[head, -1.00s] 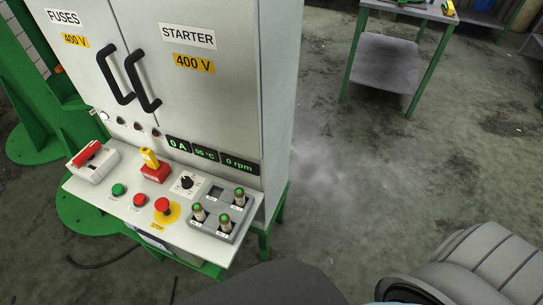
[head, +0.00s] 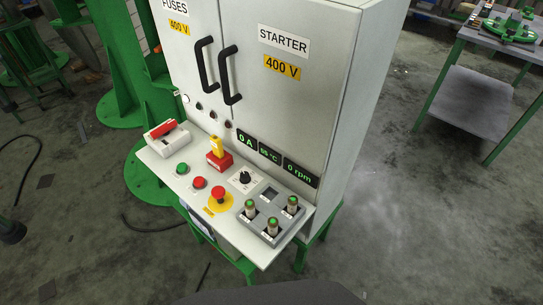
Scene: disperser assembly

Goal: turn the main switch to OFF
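The control desk (head: 170,172) of the grey cabinet is in the middle of the head view. At its left end is a white switch box (head: 174,144) with a red handle (head: 162,129) lying along its top. To its right stands a rotary switch with a red base (head: 221,164) and an upright yellow handle (head: 216,147). I cannot tell for certain which of the two is the main switch, and their position marks are too small to read. I can make out neither of my grippers in the head view.
The desk also holds a green button (head: 182,168), a red button (head: 199,182), an emergency stop (head: 219,195), a black knob (head: 245,177) and a grey tray (head: 271,237) with green-topped pieces. The display reads 0 A and 0 rpm. A green-legged table (head: 468,103) stands at right.

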